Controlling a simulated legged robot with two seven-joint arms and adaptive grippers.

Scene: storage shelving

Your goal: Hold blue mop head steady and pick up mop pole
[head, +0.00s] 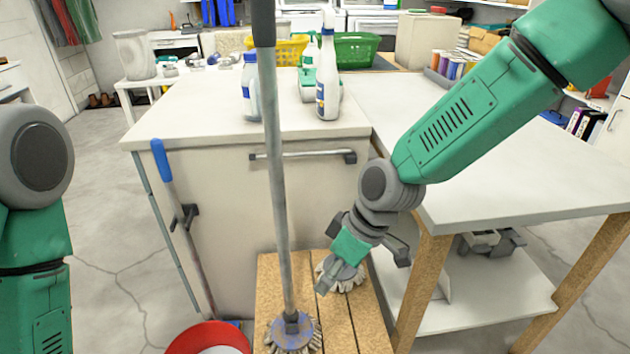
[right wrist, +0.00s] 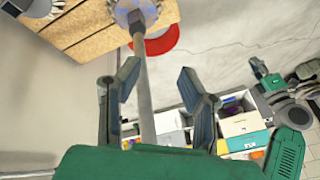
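The mop pole (head: 272,170) is a long grey shaft with a dark top, standing nearly upright. Its foot meets the blue mop head (head: 291,330), which has pale bristles and rests on a wooden slatted surface. My right gripper (head: 343,266) is low, to the right of the pole, with a second bristled head (head: 350,277) partly hidden behind it. In the right wrist view my right gripper (right wrist: 159,68) is open; the pole (right wrist: 143,90) runs between its fingers in the picture, closer to the left one, with no visible grip. My left gripper (right wrist: 262,70) seems to show small there; its fingers are unclear.
The slatted surface (head: 345,325) stands before a white cabinet (head: 225,205) with bottles on top. A blue-handled tool (head: 162,160) leans at its left. A red bucket (head: 208,338) is at front left. A wood-legged table (head: 500,180) stands right. The left floor is mostly clear.

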